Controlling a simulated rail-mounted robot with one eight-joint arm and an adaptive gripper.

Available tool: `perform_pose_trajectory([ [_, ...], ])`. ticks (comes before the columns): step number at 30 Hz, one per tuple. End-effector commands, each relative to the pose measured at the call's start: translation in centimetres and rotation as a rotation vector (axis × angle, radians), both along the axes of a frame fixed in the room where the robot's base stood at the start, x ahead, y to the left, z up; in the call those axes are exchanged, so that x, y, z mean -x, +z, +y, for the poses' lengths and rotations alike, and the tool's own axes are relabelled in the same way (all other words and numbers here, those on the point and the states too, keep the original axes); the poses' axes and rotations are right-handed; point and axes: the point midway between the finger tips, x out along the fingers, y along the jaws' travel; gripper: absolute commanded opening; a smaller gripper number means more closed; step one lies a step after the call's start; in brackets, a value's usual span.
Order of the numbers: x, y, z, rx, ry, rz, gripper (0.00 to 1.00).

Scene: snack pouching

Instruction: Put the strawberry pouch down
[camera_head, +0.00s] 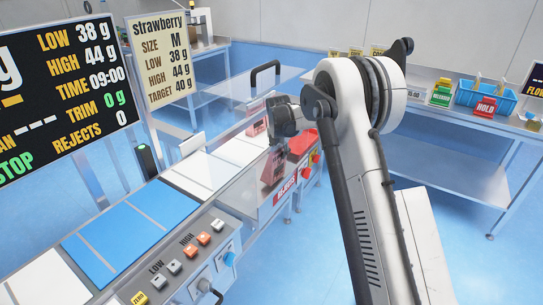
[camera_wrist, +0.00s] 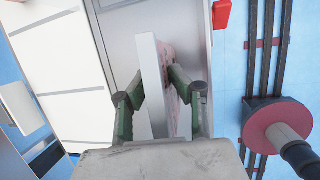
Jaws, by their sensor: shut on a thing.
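My gripper (camera_wrist: 157,88) is shut on the strawberry pouch (camera_wrist: 152,72) in the wrist view. The pouch stands on edge between the two green fingers, with a pale side to the left and a pinkish printed side to the right. Its lower part is hidden by the gripper body. In the head view my gripper (camera_head: 283,122) is over the far end of the weighing line, and a dark pink pouch shape (camera_head: 272,166) hangs below it near the clear guard. I cannot tell whether the pouch touches a surface.
The conveyor (camera_head: 140,215) has white and blue sections and a button panel (camera_head: 185,262) in front. A red "REJECTS" label (camera_head: 284,191) marks the line's far end. Displays stand at left. A bench at right holds a blue tray (camera_head: 478,97) and a red HOLD sign (camera_head: 485,107).

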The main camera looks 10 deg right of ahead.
Motion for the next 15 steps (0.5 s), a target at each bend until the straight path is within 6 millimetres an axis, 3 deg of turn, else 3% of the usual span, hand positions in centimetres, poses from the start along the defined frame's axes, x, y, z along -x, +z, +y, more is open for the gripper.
perform_pose_trajectory([
  [7,-0.9,0.5,0.8,0.185,-0.009,0.012,0.00],
  [9,-0.8,-0.7,0.5,0.179,-0.012,0.012,0.00],
  [15,-0.8,-1.2,0.6,0.178,-0.011,0.012,0.00],
])
